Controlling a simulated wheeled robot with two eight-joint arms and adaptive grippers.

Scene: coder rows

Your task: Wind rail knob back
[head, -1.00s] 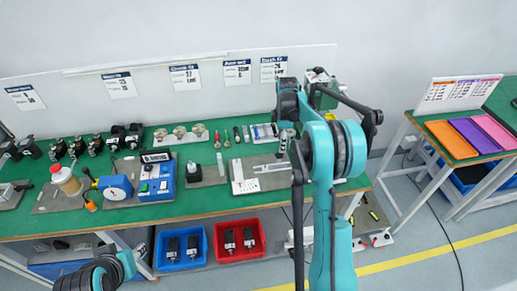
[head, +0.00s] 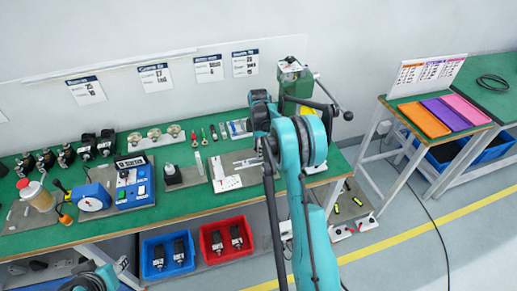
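No part is clearly recognisable as the rail knob. A green machine (head: 296,82) with a dark lever and a round black end (head: 347,116) stands at the bench's back right, partly behind my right arm. A pale plate with a metal rail-like piece (head: 226,177) lies left of my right arm; any knob on it is too small to tell. My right arm rises through the middle in front of the bench; its fingertips cannot be made out. Only a small part of my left arm shows at the bottom left, and its gripper is not visible.
The green bench (head: 180,205) carries a blue box with buttons (head: 134,187), a round dial device (head: 92,198) and a bottle (head: 36,196). Blue (head: 153,274) and red (head: 212,256) bins sit below. A side table (head: 404,101) with coloured trays stands at right, with floor between.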

